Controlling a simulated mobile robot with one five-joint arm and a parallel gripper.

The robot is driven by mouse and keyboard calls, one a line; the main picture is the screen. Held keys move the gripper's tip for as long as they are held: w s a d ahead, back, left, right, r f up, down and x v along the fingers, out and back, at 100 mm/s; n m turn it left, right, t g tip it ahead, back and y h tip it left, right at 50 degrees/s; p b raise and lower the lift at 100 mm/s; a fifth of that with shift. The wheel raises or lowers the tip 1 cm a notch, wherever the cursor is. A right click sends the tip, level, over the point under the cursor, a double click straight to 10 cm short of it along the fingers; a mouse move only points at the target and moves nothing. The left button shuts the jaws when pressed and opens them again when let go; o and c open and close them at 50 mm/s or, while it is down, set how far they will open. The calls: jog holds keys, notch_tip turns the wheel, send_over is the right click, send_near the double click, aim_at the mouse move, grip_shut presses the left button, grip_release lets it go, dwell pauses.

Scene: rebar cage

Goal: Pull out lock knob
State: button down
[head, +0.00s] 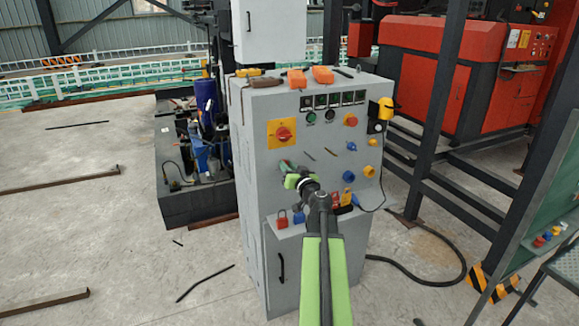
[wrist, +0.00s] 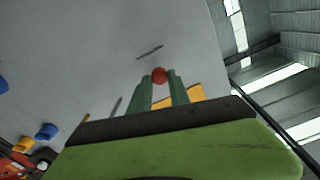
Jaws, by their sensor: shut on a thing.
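The lock knob (wrist: 160,74) is a small red ball in the wrist view, near the grey front of the control cabinet (head: 262,115). My gripper (wrist: 160,83) has its two green fingers on either side of the knob and is shut on it. In the head view my gripper (head: 284,166) reaches the left part of the cabinet front, below the yellow plate with a red rotary switch (head: 283,133). The knob is hard to make out there, and its shaft is hidden by the fingers.
Blue and yellow knobs (head: 369,171) sit to the right on the panel. Orange and yellow tools (head: 296,79) lie on the cabinet top. A black cable (head: 430,283) lies on the floor at right.

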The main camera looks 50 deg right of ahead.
jog(key=shift+s, duration=0.1)
dwell(0.7)
jog(key=shift+v, duration=0.95)
jog(key=shift+f, duration=0.1)
jog(key=c, duration=1.2)
grip_release()
